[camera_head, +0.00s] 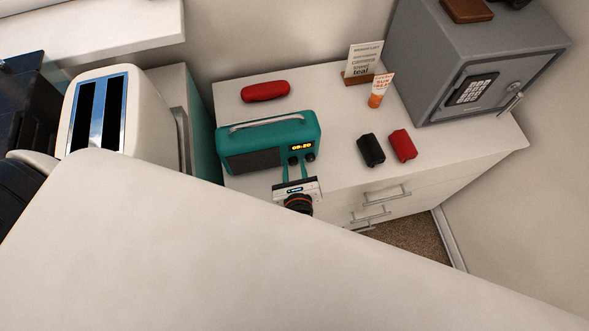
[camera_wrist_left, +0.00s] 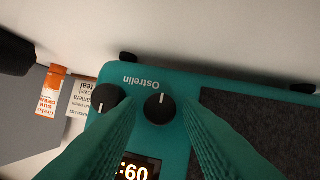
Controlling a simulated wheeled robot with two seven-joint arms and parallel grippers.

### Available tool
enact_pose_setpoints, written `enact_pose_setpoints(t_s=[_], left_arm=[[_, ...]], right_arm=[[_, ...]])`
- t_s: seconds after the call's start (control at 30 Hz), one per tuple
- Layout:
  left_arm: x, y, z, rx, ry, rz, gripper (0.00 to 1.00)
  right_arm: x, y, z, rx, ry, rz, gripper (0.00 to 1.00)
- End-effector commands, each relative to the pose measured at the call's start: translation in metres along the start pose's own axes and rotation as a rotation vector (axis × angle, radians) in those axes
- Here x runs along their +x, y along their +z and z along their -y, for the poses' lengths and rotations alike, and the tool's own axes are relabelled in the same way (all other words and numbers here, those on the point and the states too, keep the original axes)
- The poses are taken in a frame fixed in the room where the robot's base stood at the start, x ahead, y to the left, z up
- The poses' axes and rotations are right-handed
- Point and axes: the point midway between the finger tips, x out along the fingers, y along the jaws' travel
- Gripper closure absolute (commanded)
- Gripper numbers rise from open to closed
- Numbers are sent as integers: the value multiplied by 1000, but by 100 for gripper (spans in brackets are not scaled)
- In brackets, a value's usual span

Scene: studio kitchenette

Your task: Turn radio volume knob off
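A teal radio (camera_head: 262,139) with a handle, a lit display and two black knobs stands on the white cabinet top. It appears upside down in the left wrist view (camera_wrist_left: 215,88). My left gripper (camera_head: 294,170) is at the radio's front, with its teal fingers apart. In the wrist view the fingers (camera_wrist_left: 160,112) lie on either side of one black knob (camera_wrist_left: 159,108), with gaps visible. The other knob (camera_wrist_left: 106,97) is outside the fingers. In the head view the straddled knob is the left one (camera_head: 294,161). Contact with the radio cannot be told. My right gripper is out of view.
A red case (camera_head: 266,91) lies behind the radio. A card stand (camera_head: 362,62), an orange-white tube (camera_head: 379,91), a black item (camera_head: 371,150) and a red item (camera_head: 402,146) are to its right. A grey safe (camera_head: 470,70) is far right; a toaster (camera_head: 112,112) is left.

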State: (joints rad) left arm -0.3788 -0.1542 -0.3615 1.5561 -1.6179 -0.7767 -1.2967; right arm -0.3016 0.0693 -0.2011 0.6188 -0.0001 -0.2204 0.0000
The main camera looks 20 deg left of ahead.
Motion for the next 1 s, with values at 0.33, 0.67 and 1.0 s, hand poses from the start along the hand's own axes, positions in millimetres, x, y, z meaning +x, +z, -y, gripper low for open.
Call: enact_pose_setpoints(t_s=[0.33,0.67,1.0], left_arm=[[4,0,0,-1,0,0,67],[4,0,0,-5,2,0,99],[5,4,2,-128,57,-9,99]], right_arm=[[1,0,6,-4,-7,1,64],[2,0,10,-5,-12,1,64],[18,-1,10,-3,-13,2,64]])
